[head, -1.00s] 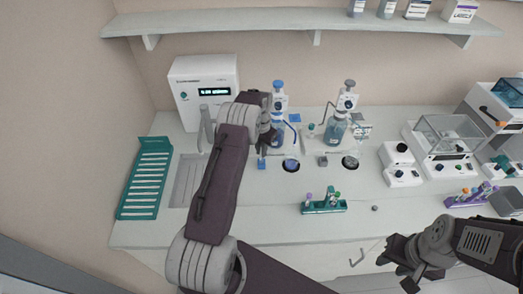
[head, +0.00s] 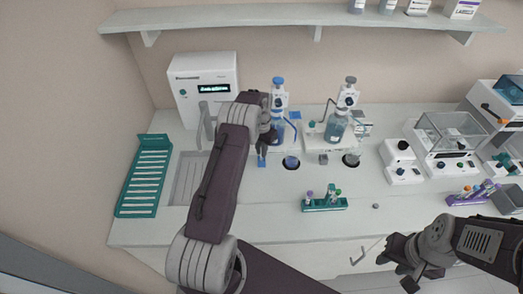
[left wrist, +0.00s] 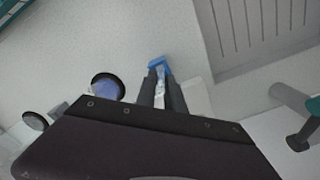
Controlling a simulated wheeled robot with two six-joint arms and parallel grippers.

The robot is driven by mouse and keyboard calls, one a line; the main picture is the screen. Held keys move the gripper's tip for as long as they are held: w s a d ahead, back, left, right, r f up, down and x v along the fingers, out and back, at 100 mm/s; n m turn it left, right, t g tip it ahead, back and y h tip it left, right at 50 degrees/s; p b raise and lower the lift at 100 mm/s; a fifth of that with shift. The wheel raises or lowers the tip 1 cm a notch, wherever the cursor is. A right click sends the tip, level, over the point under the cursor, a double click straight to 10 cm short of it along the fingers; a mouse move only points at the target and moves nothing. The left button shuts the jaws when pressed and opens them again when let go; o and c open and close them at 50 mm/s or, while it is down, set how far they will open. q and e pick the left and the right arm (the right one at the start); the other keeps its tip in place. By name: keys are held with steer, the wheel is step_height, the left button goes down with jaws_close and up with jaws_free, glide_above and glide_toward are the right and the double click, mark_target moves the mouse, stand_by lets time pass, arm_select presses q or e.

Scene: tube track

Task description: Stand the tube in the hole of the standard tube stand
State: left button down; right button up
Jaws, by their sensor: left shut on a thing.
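My left gripper (head: 264,146) is over the bench in front of the left dispenser, pointing down. In the left wrist view its two fingers are shut on a clear, pale tube (left wrist: 160,88). A small blue block (head: 262,162), which looks like the tube stand, lies just below the fingertips; it also shows at the far end of the tube in the left wrist view (left wrist: 158,63). I cannot tell whether the tube's end is in its hole or just above it. My right gripper (head: 396,268) is empty and looks open, low at the right.
A teal rack (head: 324,204) with several capped tubes stands at the front. A sink (head: 187,180) and teal slotted tray (head: 145,178) lie left. The bench front is mostly clear.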

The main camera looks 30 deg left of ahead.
arm_select(q)
steer(key=shift+f, duration=0.15)
steer(key=shift+f, duration=0.2)
steer(key=c, duration=1.3)
jaws_free()
steer(key=shift+c, duration=0.2)
step_height(320, 180, up, 8)
steer(key=b, duration=0.2)
steer(key=shift+r+b, duration=0.15)
steer(key=shift+b, duration=0.25)
steer(key=shift+r, duration=0.45)
